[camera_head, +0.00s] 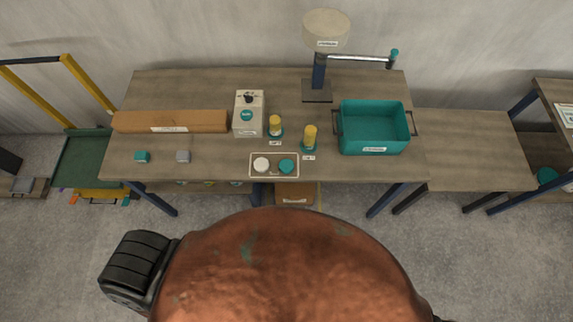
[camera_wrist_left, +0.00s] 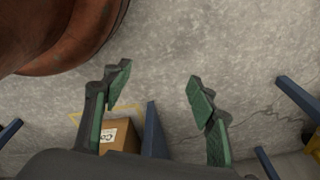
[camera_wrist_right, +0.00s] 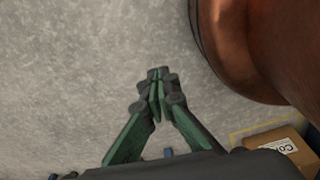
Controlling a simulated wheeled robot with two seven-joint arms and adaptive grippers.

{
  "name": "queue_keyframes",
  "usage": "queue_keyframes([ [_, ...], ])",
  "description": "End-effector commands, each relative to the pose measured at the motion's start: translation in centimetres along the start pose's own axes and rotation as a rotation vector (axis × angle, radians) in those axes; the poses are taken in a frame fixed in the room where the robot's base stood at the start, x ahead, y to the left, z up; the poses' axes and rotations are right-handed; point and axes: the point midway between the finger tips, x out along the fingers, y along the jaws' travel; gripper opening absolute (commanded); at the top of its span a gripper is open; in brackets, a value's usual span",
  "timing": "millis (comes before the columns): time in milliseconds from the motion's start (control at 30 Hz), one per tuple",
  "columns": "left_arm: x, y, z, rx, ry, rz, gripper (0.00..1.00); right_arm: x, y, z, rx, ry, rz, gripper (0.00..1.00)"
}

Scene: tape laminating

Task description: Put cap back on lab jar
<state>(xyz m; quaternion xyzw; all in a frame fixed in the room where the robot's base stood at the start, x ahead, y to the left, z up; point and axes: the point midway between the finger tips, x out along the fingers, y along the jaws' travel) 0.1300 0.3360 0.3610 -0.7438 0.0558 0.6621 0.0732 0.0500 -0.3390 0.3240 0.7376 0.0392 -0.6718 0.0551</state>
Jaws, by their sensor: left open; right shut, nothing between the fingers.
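Two small amber-yellow jars stand on the table in the head view, one left (camera_head: 275,122) and one nearer (camera_head: 310,133), each with teal at its foot. A small shallow tray (camera_head: 274,176) at the table's front edge holds a white round cap (camera_head: 261,165) and a teal round cap (camera_head: 286,166), side by side. Whether the jars are uncapped is too small to tell. My left gripper (camera_wrist_left: 160,76) is open and empty above the floor in the left wrist view. My right gripper (camera_wrist_right: 158,80) is shut and empty above the floor. Neither gripper shows in the head view.
A teal bin (camera_head: 373,148) stands right of the jars. A white box (camera_head: 249,121) and a long brown box (camera_head: 172,121) lie to their left. A post with a side arm (camera_head: 346,57) rises behind. Small teal (camera_head: 142,156) and grey (camera_head: 183,156) blocks sit front left.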

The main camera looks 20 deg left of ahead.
Motion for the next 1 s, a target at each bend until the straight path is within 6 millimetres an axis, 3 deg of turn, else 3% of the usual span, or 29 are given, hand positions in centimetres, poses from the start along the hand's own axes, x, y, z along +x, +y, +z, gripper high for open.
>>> queue_keyframes([
  [33, -2.9, -0.5, -4.2, 0.02, 0.034, -0.001, 0.58, -1.3, 0.1, 0.1, 0.001, -0.002, 0.001, 0.0],
  [100, -6.4, -0.8, -8.7, 0.049, 0.059, 0.002, 0.63, -2.2, 0.1, 0.4, 0.002, -0.007, 0.0, 0.0],
  [200, -12.1, -1.0, -14.4, 0.095, 0.095, 0.007, 0.64, -3.5, 0.0, 1.3, 0.005, -0.017, 0.0, 0.0],
  [300, -17.8, -0.8, -18.6, 0.14, 0.125, 0.015, 0.64, -4.5, 0.0, 1.8, 0.007, -0.024, 0.0, 0.0],
  [500, -26.4, -0.3, -22.9, 0.21, 0.162, 0.024, 0.64, -5.7, 0.1, 1.3, 0.006, -0.019, 0.001, 0.0],
  [800, -36.0, 0.5, -25.8, 0.293, 0.207, 0.033, 0.64, -7.0, 0.3, -0.2, 0.004, 0.0, 0.003, 0.0],
  [900, -38.4, 2.0, -28.0, 0.421, 0.23, 0.049, 0.64, -7.3, 0.3, -0.3, 0.004, 0.0, 0.003, 0.0],
  [1000, -38.5, 3.7, -29.9, 0.568, 0.243, 0.068, 0.64, -7.3, 0.3, -0.1, 0.004, -0.001, 0.002, 0.0],
])
